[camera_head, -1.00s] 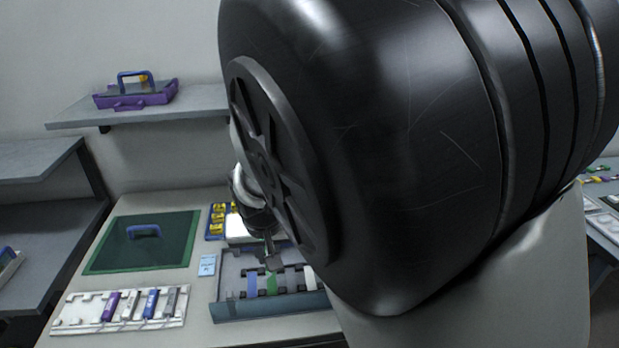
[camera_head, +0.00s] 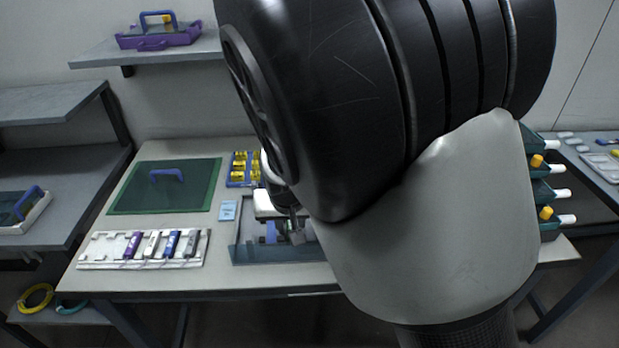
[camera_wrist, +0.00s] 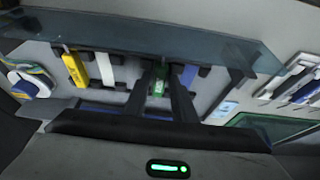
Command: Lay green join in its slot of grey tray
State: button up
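The grey tray (camera_head: 243,254) stands near the front edge of the bench, and its wall also shows in the wrist view (camera_wrist: 200,41). The green join (camera_wrist: 157,87) is in the wrist view, at the tray between a white join (camera_wrist: 106,70) and a blue join (camera_wrist: 188,76). A yellow join (camera_wrist: 75,68) lies further left. My gripper (camera_wrist: 161,72) has a finger on each side of the green join, very close to it. Whether the fingers press on it or its underside is seated cannot be told. In the head view my gripper (camera_head: 297,236) is low over the tray, and my arm hides the tray's right part.
A white rack (camera_head: 92,256) with several coloured pen-like pieces stands left of the tray. A light-blue card (camera_head: 228,210) lies between them. Behind are a green mat (camera_head: 134,198) with a blue handle, a blue holder with yellow pieces (camera_head: 239,168) and a white block (camera_head: 264,204).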

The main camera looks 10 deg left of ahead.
jog(key=shift+o, duration=0.5)
jog(key=shift+r, duration=0.1)
jog(key=shift+r, duration=0.3)
jog(key=p+v, duration=0.5)
jog(key=v, duration=0.6)
jog(key=s+d+r+m, duration=0.1)
jog(key=s+d+r, duration=0.3)
jog(key=d, duration=0.4)
jog(key=s+d+r+t, duration=0.1)
jog(key=s+d+r, duration=0.4)
jog(key=d, duration=0.4)
jog(key=s+d+r+m+h, duration=0.1)
jog(key=s+d+r, duration=0.3)
jog(key=d, duration=0.5)
jog(key=shift+s+r+m, duration=0.3)
jog(key=shift+r, duration=0.3)
jog(key=shift+d, duration=0.15)
